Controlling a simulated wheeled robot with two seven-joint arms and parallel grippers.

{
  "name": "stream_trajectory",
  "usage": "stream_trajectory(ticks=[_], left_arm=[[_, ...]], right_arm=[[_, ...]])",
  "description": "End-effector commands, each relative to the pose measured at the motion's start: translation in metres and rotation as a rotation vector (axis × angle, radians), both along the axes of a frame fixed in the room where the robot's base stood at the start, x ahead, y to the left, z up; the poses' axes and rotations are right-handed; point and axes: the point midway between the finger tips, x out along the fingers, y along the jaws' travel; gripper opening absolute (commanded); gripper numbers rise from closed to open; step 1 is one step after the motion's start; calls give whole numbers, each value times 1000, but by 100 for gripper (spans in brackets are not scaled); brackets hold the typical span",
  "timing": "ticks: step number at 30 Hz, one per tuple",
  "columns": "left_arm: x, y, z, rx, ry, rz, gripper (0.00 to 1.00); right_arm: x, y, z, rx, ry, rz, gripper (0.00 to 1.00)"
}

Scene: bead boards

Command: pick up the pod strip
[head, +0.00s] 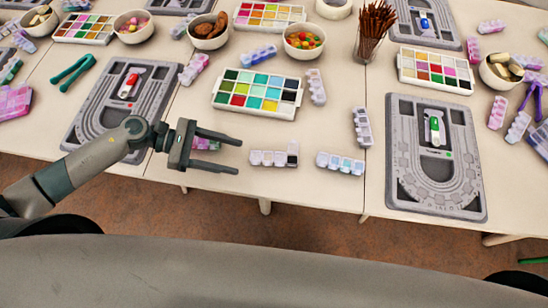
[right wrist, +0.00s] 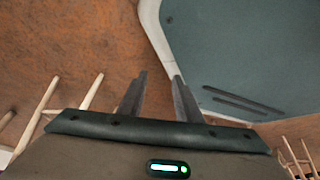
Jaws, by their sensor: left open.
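Several pod strips lie on the table in the head view. One pale strip with a dark end pod (head: 274,157) lies just right of my left gripper (head: 239,157). Another pale blue strip (head: 340,163) lies further right, and a grey-lilac one (head: 362,127) stands lengthwise behind it. A purple strip (head: 205,144) is partly hidden behind the left gripper's fingers. The left gripper is open and empty, its fingertips pointing right toward the dark-ended strip, apart from it in the picture. My right gripper (right wrist: 160,76) shows in the right wrist view, fingers apart with nothing between them, over the floor.
A white paint-like bead tray (head: 257,114) sits behind the strips. Grey bead boards stand left (head: 84,137) and right (head: 472,205). Bowls (head: 304,40) and a glass of brown sticks (head: 368,48) are further back.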

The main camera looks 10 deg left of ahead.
Motion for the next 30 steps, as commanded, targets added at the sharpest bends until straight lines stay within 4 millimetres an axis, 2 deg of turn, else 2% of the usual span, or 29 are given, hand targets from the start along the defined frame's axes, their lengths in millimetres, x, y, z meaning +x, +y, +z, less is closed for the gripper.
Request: stream_trajectory(ticks=[4,7,12,18,24,30], left_arm=[[2,-5,-1,-1,0,0,56],[4,-11,-2,-2,-1,1,56],[8,-22,-8,-2,0,0,56],[9,-38,-15,-2,2,0,56],[10,-45,-20,0,0,0,56],[10,-46,-21,0,0,0,56]], right_arm=[[-7,-2,2,-4,17,0,31],[-19,-6,2,-13,48,-1,31],[-56,-26,-4,-44,138,-6,31],[-87,-36,-4,-63,207,-8,31],[-102,-41,-4,-73,243,-10,31],[-103,-41,-5,-73,245,-10,31]])
